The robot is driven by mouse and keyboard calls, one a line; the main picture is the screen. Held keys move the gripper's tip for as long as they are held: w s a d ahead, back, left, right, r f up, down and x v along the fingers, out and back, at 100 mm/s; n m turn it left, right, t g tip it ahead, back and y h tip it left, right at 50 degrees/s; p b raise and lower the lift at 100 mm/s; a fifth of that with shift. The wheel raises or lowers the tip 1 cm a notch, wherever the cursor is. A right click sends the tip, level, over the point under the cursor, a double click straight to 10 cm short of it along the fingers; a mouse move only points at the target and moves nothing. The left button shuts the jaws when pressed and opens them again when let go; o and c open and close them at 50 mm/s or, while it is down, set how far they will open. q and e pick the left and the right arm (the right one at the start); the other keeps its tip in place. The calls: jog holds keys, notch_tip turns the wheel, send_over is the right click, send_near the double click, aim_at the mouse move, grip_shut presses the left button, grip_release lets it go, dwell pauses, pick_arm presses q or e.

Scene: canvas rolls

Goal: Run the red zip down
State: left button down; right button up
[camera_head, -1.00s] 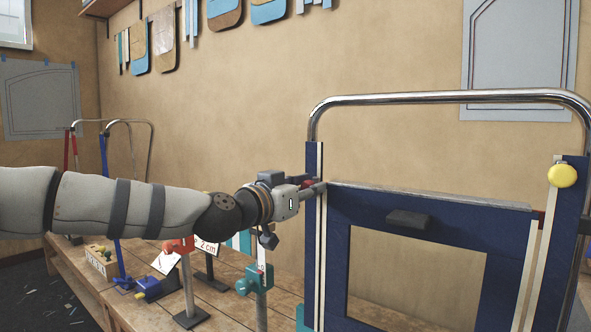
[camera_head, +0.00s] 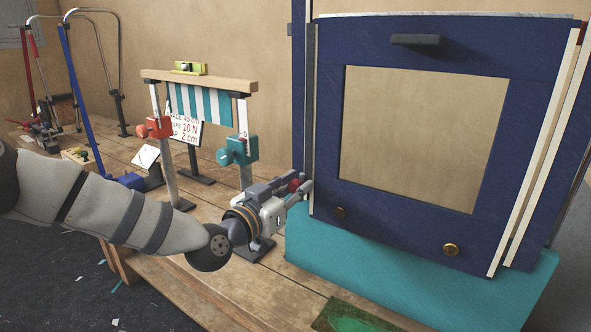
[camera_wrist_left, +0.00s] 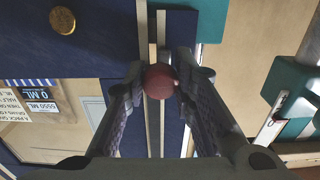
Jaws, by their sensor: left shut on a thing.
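The red pull (camera_head: 294,185) of the zip is a small round knob low on the left edge of the navy panel (camera_head: 420,205). My left gripper (camera_head: 302,189) is shut on it at the panel's lower left corner. In the left wrist view the red pull (camera_wrist_left: 158,81) sits between the two fingers of the left gripper (camera_wrist_left: 165,77). The zip line (camera_wrist_left: 152,28) runs past it along the panel edge. In the head view the left zip strip (camera_head: 311,100) rises above the gripper. The fingers partly hide the pull. My right gripper is not in view.
The panel has a clear window (camera_head: 420,135), a dark handle (camera_head: 416,40) and brass studs (camera_head: 451,249). A teal base (camera_head: 400,275) stands below. A striped cloth stand (camera_head: 205,98) with red and teal clamps is behind my left arm. A green mat (camera_head: 350,318) lies in front.

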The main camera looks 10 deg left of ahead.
pick_arm(q)
jog(key=shift+f+b, duration=0.3)
jog(key=shift+f, duration=0.85)
jog(key=c, duration=1.3)
grip_release()
jog(key=v, duration=1.2)
jog(key=shift+r, duration=0.1)
